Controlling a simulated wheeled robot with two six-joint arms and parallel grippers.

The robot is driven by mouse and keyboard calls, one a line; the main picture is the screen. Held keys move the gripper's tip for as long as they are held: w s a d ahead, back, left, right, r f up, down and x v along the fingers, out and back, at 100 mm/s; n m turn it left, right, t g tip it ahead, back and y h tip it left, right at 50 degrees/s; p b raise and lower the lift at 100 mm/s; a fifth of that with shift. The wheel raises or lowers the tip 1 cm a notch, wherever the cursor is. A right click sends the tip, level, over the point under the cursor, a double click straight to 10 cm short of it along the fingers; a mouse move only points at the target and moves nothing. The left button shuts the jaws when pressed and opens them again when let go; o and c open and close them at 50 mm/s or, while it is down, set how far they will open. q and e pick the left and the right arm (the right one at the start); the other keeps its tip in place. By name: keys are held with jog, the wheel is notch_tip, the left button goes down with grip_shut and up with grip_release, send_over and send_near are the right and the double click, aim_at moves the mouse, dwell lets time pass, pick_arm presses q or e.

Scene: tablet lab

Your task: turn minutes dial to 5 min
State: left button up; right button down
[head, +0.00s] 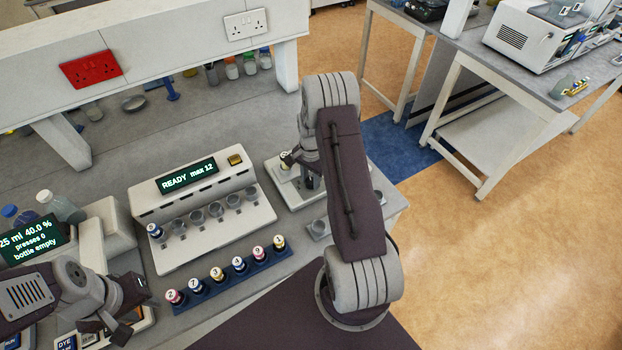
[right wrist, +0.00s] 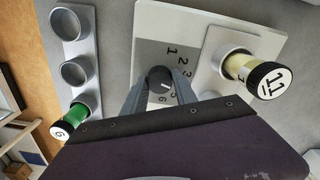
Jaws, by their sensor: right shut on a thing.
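The minutes dial is a small black knob (right wrist: 158,75) on a grey plate with printed digits (right wrist: 172,50), seen in the right wrist view. My right gripper (right wrist: 157,85) is shut on the knob, with one finger on each side. A pale mark shows on the knob's near side; I cannot tell exactly which digit it points at. In the head view my right arm largely hides the dial and the right gripper. The dial's white device (head: 290,192) shows beside the arm. My left gripper (head: 105,326) hangs at the lower left, away from the dial; its jaw opening is unclear.
A vial capped 11 (right wrist: 268,82) stands beside the dial. A green vial capped 6 (right wrist: 72,122) sits in a grey rack (right wrist: 85,50).

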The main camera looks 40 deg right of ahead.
aim_at(311, 180)
jog(key=shift+m, duration=0.3)
jog(key=shift+m+b, duration=0.35)
jog(key=shift+m, duration=0.85)
jog(key=shift+w+m, duration=0.1)
jog(key=shift+m, duration=1.1)
jog(key=shift+r+m, duration=0.1)
jog(key=shift+m, duration=0.2)
jog(key=c, duration=1)
grip_release()
notch_tip(311, 180, up, 9)
jog(key=b, duration=0.2)
